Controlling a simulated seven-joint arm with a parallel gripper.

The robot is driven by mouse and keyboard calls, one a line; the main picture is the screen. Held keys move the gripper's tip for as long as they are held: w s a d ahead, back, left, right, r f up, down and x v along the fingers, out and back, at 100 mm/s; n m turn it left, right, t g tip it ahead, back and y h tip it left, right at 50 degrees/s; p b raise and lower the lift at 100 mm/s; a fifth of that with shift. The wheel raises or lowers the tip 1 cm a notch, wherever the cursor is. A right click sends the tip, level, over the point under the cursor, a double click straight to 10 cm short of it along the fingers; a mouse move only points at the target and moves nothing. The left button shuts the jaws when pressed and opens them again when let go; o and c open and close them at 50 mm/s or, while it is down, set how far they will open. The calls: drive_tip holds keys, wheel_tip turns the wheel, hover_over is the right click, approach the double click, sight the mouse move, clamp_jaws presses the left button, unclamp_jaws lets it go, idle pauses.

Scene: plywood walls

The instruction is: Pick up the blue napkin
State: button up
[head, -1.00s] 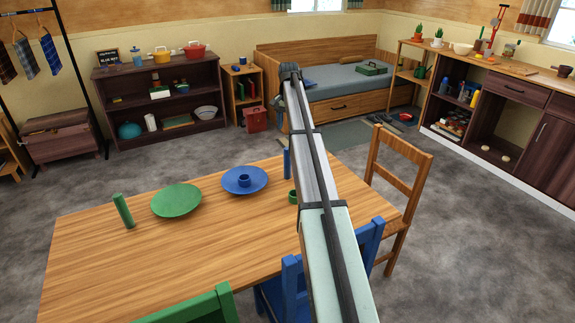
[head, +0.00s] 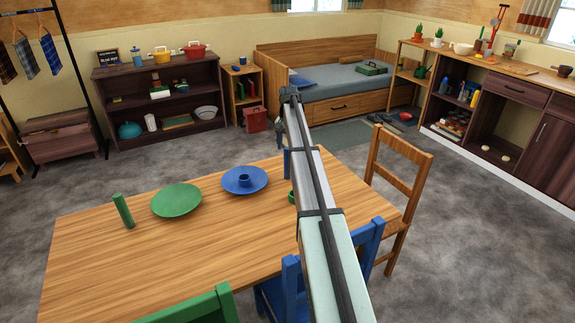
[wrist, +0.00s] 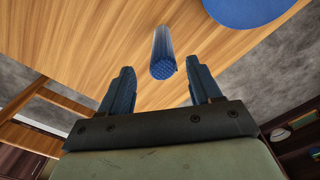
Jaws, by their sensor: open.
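The blue napkin is a rolled cylinder. The gripper itself is mostly hidden behind my arm in the head view.
A blue plate (head: 259,184) with a blue cup (head: 244,180) sits left of the napkin. A small green cup (head: 292,198) is partly behind my arm. Chairs (head: 398,190) surround the table.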

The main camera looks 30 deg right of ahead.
sight(288, 154)
drive_tip(key=shift+w+a+f, duration=0.1)
drive_tip(key=shift+f, duration=2.55)
drive_tip(key=c, duration=1.1)
drive_tip(key=shift+r, duration=0.15)
wheel_tip(288, 154, up, 8)
drive_tip(key=shift+r, duration=0.2)
drive_tip(key=shift+w+a+r, duration=0.1)
drive_tip(key=shift+a+r, duration=0.05)
drive_tip(key=shift+r, duration=0.2)
drive_tip(key=w+a, duration=0.2)
drive_tip(key=a, duration=0.7)
drive_tip(key=w+a, duration=0.1)
drive_tip(key=a, duration=0.7)
drive_tip(key=shift+w+a, duration=0.4)
